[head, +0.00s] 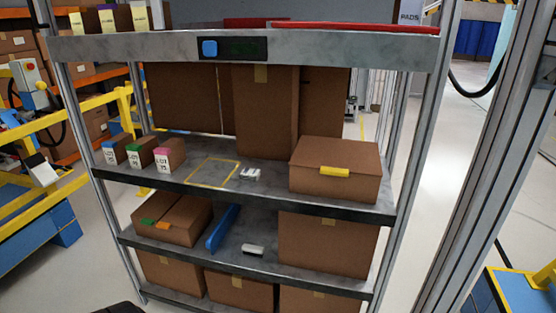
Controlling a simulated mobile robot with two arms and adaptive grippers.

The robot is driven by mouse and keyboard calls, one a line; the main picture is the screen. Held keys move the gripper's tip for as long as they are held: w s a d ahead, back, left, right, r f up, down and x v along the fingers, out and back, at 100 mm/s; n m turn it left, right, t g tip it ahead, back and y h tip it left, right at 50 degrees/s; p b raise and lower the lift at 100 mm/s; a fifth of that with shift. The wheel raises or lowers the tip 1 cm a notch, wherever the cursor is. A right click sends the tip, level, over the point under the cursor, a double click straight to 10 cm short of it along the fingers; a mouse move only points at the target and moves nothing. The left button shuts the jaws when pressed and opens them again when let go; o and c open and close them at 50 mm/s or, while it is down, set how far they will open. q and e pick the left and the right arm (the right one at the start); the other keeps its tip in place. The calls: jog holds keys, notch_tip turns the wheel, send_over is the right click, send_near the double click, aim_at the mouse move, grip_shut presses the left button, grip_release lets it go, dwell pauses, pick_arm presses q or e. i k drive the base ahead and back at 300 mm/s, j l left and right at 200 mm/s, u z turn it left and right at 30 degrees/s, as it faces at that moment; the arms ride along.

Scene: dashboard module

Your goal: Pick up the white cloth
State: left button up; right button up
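I cannot clearly make out a white cloth in the head view. A small white item (250,174) lies on the middle shelf, right of a yellow outlined rectangle (212,172); it is too small to tell what it is. Another small white item (253,248) with a dark side lies on the shelf below, right of a blue item (222,228). Neither of my grippers is in view.
A grey metal rack (135,46) fills the middle, with brown boxes (335,168) on its shelves. Small labelled boxes (141,151) stand at the middle shelf's left. A metal post (487,150) rises at right. Yellow railings (95,103) are at left.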

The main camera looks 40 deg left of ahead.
aim_at(249, 175)
jog(key=u, duration=0.4)
jog(key=j+u, duration=0.15)
jog(key=u, duration=0.2)
jog(key=j+u, duration=0.1)
jog(key=u, duration=0.7)
